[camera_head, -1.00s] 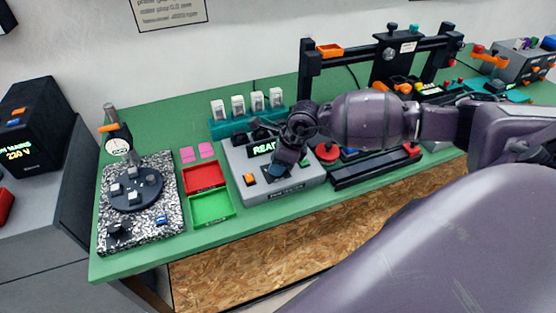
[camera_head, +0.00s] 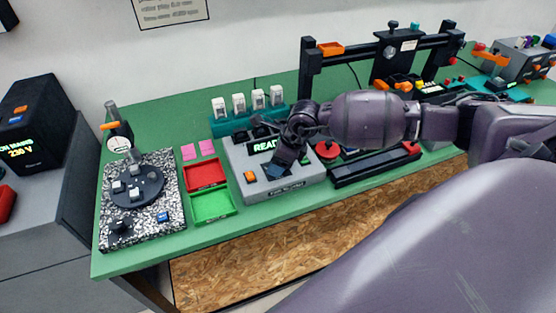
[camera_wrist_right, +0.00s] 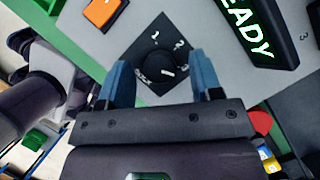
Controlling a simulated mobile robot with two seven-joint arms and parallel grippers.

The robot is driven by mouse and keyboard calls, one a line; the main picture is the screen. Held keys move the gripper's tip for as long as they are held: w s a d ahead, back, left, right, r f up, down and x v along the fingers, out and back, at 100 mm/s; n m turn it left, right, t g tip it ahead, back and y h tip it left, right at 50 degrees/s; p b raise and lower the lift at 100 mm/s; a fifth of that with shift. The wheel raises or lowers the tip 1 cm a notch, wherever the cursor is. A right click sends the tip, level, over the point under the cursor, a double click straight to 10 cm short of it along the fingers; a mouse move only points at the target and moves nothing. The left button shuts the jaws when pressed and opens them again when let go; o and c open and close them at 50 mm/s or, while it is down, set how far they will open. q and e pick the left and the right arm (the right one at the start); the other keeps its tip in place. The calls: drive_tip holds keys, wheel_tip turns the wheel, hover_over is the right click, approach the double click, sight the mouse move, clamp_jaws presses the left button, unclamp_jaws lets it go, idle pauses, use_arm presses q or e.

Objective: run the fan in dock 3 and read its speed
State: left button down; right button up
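The grey fan tester (camera_head: 236,160) stands on the green bench. Its lit display (camera_head: 264,146) shows green letters, and the wrist view reads "READY" (camera_wrist_right: 248,28), with the start cut off. In the head view my right gripper (camera_head: 278,170) covers most of the knob. A "3" (camera_wrist_right: 303,37) is printed on the panel. The docks are mostly hidden. My left gripper is not in view.
An orange button (camera_head: 250,176) is left of the knob. Red (camera_head: 205,174) and green (camera_head: 212,205) trays lie left of the tester. A teal rack (camera_head: 222,129) with several white pieces stands behind. A black frame (camera_head: 306,75) rises at the back right.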

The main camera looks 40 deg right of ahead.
drive_tip(key=v, duration=1)
drive_tip(key=shift+r, duration=0.4)
drive_tip(key=shift+s, duration=0.1)
